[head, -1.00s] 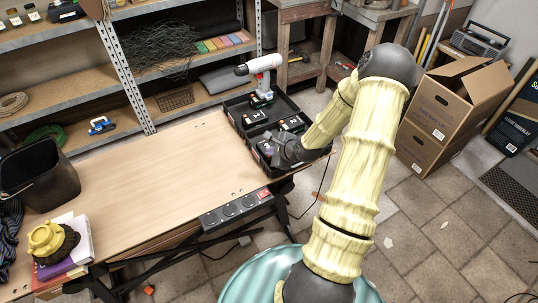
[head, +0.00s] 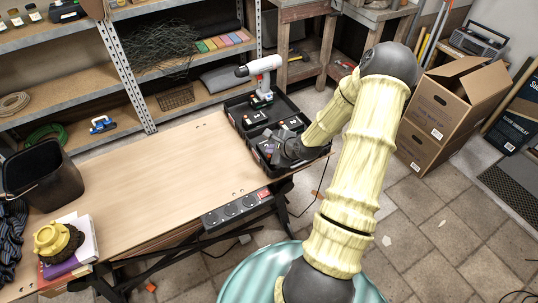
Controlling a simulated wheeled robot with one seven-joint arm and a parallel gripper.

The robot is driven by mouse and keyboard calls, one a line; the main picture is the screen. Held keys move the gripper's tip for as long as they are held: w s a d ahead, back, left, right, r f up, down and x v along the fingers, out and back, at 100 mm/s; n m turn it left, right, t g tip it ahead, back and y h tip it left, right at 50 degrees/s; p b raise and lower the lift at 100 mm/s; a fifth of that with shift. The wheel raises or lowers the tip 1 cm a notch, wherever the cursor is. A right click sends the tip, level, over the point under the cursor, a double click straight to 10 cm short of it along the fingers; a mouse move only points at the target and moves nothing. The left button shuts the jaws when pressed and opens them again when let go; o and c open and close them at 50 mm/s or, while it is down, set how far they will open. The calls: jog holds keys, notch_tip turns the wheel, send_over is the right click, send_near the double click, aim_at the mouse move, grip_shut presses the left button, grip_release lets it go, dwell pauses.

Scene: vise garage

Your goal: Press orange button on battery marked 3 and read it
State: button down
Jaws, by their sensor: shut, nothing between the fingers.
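A black tray (head: 292,106) stands at the right end of the wooden workbench (head: 150,172). It holds several dark batteries, one of them a battery (head: 255,118) in its rear left part. A white and grey drill (head: 262,78) stands upright in the back of the tray. My gripper (head: 272,158) is low over the front part of the tray, shut and empty. It hides the battery under it. I cannot read the battery numbers or make out the orange button at this size, nor tell whether the fingers touch a battery.
A power strip (head: 236,208) runs along the bench's front edge. A black bin (head: 42,176) and books with a yellow object (head: 57,238) stand at the left. Cardboard boxes (head: 455,105) stand on the floor at right. The bench middle is clear.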

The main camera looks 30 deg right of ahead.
jog(key=shift+r+p, duration=2.55)
jog(key=shift+p, duration=0.2)
jog(key=s+a+r+n+g+h+p, duration=0.1)
jog(key=s+a+r+n+g+p, duration=0.1)
jog(key=s+a+r+n, duration=0.6)
jog(key=s+a+r+n+g+h+p, duration=0.1)
jog(key=s+a+r+n+g, duration=0.3)
jog(key=r+n, duration=0.9)
jog(key=s+a+n+p, duration=0.1)
jog(key=s+a+n, duration=0.2)
jog(key=s, duration=0.2)
jog(key=shift+s+a, duration=0.35)
jog(key=shift+a, duration=0.05)
